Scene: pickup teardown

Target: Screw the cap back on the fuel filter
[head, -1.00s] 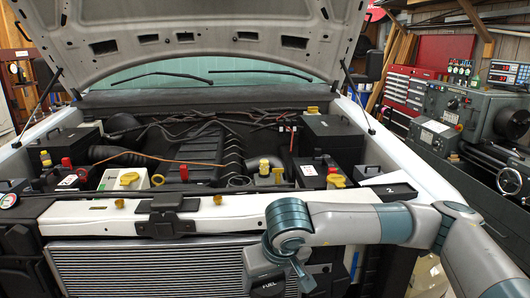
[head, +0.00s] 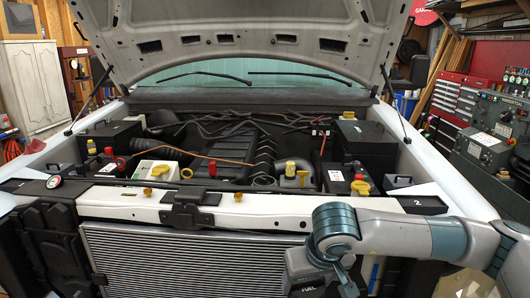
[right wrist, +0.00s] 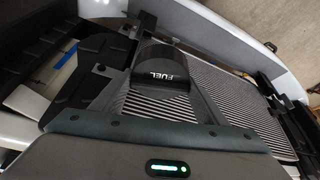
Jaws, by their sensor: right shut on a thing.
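The black cap (head: 308,289), lettered FUEL, shows at the bottom of the head view, in front of the radiator's right part. In the right wrist view the cap (right wrist: 163,66) sits between the fingers of my right gripper (right wrist: 165,82), which is shut on it. In the head view my right gripper (head: 314,276) hangs low, below the front crossmember and apart from the engine bay. A dark round open rim (head: 263,181) stands behind the crossmember; I cannot tell for certain that it is the fuel filter. My left gripper is not in view.
The raised hood (head: 240,35) spans the top. The white crossmember (head: 245,216) with its black latch (head: 189,210) lies between my right gripper and the engine bay.

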